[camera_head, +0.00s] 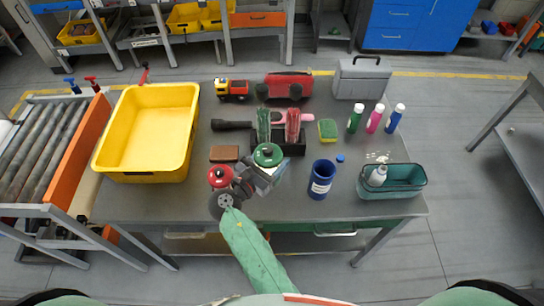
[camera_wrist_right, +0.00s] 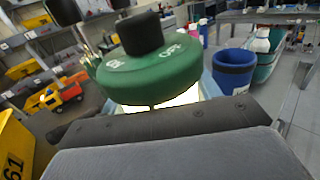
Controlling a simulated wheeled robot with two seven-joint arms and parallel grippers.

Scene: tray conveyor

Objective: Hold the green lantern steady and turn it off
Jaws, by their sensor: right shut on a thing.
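The green lantern (camera_head: 267,154) stands upright near the middle of the table's front half. In the right wrist view its green cap (camera_wrist_right: 150,70) fills the centre, with a black knob (camera_wrist_right: 140,33) on top and white lettering that seems to include OFF. A bright pale-yellow glow shows just under the cap, so the lantern looks lit. My right gripper (camera_head: 264,171) is shut on the lantern below the cap; its jaw hides the lower body in the wrist view. My left gripper is not in view. A red lantern (camera_head: 221,176) stands close by on the left.
A yellow bin (camera_head: 190,150) stands at the table's left, beside a roller conveyor (camera_head: 40,145). A brown block (camera_head: 224,153), a dark caddy (camera_head: 291,147), a blue cup (camera_head: 321,180) and a teal basket (camera_head: 392,193) surround the lantern. Bottles and a toolbox (camera_head: 361,80) stand farther back.

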